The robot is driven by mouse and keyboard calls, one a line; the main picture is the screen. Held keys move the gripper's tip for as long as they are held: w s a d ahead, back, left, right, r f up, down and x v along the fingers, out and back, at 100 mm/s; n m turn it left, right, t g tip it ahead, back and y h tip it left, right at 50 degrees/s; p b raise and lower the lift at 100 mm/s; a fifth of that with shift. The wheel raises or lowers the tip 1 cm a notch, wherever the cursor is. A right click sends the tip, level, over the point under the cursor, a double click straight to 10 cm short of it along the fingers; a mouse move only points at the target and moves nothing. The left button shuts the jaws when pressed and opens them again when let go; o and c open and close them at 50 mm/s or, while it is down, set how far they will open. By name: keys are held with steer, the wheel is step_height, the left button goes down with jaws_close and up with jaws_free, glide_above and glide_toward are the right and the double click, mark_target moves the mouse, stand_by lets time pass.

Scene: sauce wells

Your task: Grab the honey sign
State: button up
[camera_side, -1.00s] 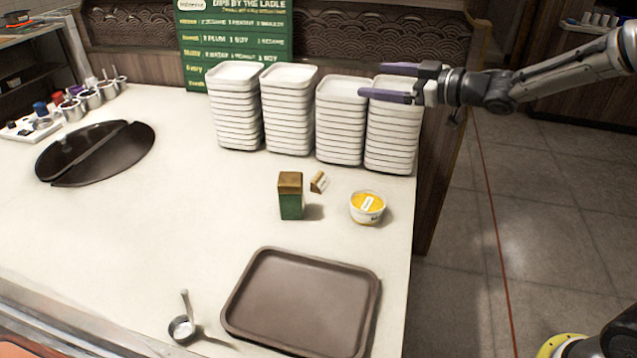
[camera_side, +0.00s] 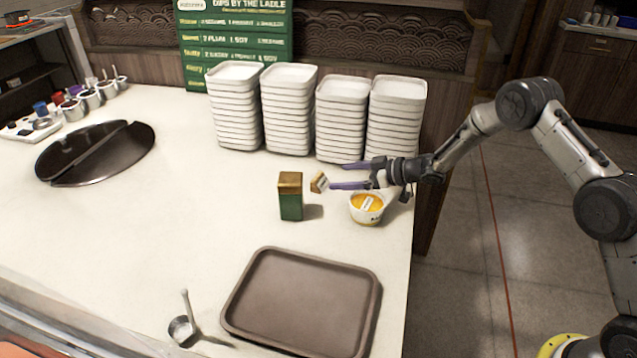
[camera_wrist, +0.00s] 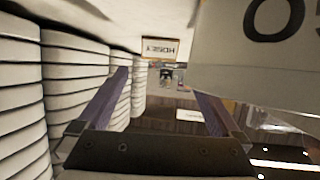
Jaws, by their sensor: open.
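The honey sign (camera_side: 319,182) is a small tan-edged card with a pale face, standing on the counter between the green box and the white tub. In the wrist view the sign (camera_wrist: 160,49) shows its lettering, beyond and between my fingertips. My gripper (camera_side: 340,176) is open, its two purple fingers pointing left towards the sign, just above and behind the tub. In the wrist view the gripper (camera_wrist: 162,82) has nothing between its fingers. Whether a fingertip touches the sign cannot be told.
A white tub with yellow contents (camera_side: 366,215) is close below my gripper. A green box with a brown top (camera_side: 291,201) stands left of the sign. Stacks of white trays (camera_side: 341,128) rise behind. A brown tray (camera_side: 300,325) and a ladle (camera_side: 182,328) lie in front.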

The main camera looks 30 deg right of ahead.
mark_target(318, 177)
steer(key=shift+x, duration=3.55)
steer(key=c, duration=1.3)
steer(key=shift+o, duration=0.2)
steer(key=shift+r, duration=0.1)
